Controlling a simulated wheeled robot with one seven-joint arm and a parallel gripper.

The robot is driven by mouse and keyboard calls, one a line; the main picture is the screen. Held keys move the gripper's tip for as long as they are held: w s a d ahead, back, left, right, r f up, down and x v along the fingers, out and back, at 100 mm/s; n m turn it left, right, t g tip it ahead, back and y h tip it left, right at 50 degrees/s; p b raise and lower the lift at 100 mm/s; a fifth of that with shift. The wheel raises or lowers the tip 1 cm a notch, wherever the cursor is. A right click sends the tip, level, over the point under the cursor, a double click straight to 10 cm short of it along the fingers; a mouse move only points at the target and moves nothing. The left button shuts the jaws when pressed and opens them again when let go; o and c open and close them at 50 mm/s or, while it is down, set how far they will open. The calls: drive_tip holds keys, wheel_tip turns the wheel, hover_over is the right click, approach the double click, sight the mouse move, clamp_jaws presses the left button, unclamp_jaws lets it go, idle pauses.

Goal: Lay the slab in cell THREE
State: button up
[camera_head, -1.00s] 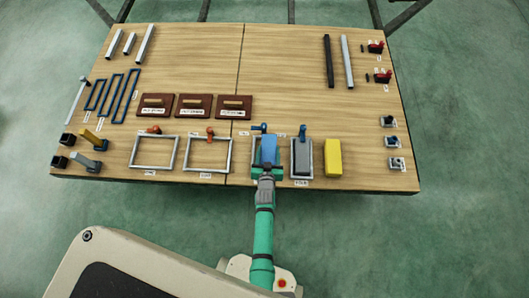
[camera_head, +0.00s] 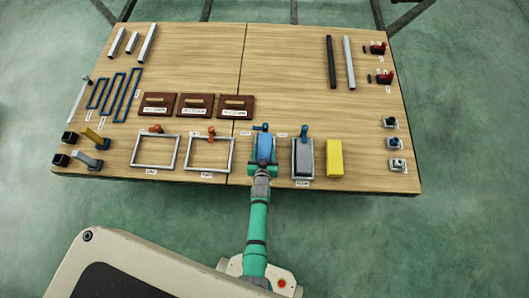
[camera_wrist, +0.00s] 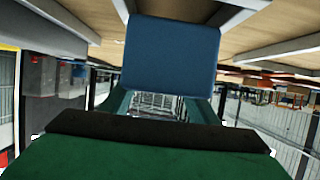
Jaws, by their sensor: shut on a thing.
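My gripper (camera_head: 262,170) is shut on the blue slab (camera_head: 264,147), which is over the third grey cell frame from the left. Slab and gripper hide most of that frame, and I cannot tell whether the slab touches the table. In the wrist view the blue slab (camera_wrist: 172,52) fills the upper middle, with grey frame bars (camera_wrist: 60,22) around it. A blue-handled clamp (camera_head: 261,128) stands at the back of this cell. The label texts are too small to read.
To the left are two empty cell frames (camera_head: 155,136) (camera_head: 208,138). To the right, a fourth frame (camera_head: 294,176) holds a grey slab (camera_head: 303,155), and a yellow block (camera_head: 334,158) lies beyond it. Brown labelled boards (camera_head: 194,112) lie behind the empty frames.

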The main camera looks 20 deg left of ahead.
sight(264, 153)
wheel_tip(264, 153, down, 2)
drive_tip(key=shift+f, duration=0.1)
drive_tip(key=shift+d+f, duration=0.1)
drive_tip(key=shift+f, duration=0.3)
drive_tip(key=shift+s+a+f, duration=0.1)
drive_tip(key=shift+s+a, duration=0.05)
drive_tip(key=shift+a, duration=0.1)
drive_tip(key=o, duration=1.1)
drive_tip(key=shift+c, duration=0.2)
drive_tip(key=shift+d, duration=0.1)
